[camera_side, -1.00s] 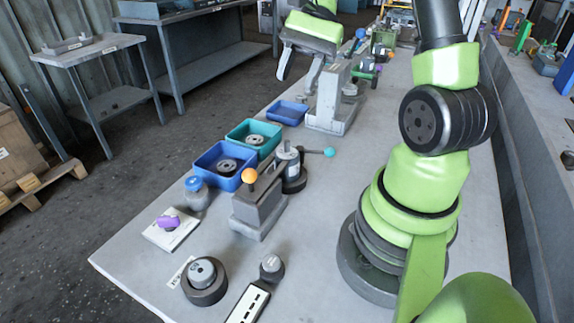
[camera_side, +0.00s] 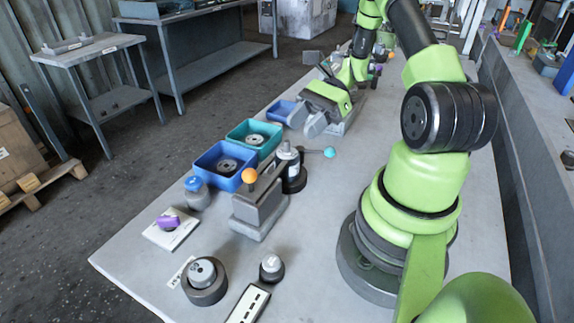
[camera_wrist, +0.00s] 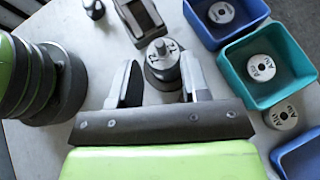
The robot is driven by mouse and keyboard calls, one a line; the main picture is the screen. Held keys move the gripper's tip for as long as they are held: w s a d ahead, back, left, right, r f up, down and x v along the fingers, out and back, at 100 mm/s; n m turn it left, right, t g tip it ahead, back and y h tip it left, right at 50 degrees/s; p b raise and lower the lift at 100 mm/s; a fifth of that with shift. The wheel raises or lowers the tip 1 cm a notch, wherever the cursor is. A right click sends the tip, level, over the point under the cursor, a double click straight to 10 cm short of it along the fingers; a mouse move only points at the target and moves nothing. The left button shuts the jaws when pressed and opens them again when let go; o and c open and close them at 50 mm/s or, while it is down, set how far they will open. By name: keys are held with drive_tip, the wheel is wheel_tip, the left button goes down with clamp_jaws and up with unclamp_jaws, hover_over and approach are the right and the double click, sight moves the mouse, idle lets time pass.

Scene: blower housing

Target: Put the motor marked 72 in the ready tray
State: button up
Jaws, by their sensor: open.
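A silver motor (camera_side: 288,160) stands upright in a dark round base, right of the trays. In the wrist view the motor (camera_wrist: 162,58) shows between the fingertips, farther off than they are; its marking looks like 72 but is small. My gripper (camera_side: 314,125) is open and empty, beyond the motor and apart from it; in the wrist view my gripper (camera_wrist: 160,82) has a wide gap. A blue tray (camera_side: 208,178) and a teal tray (camera_side: 236,141) each hold a round metal part. A smaller blue tray (camera_side: 276,110) lies farther back. No tray label is legible.
A lever with a teal ball (camera_side: 330,152) sticks out beside the motor. A grey block fixture with an orange ball (camera_side: 249,175) stands nearer. A loose round part (camera_wrist: 281,114) lies between trays. A dark ring-based part (camera_side: 204,280) is at the front left.

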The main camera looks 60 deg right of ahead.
sight(292, 150)
drive_tip(key=x, duration=0.4)
drive_tip(key=shift+s, duration=0.1)
clamp_jaws()
idle(1.3)
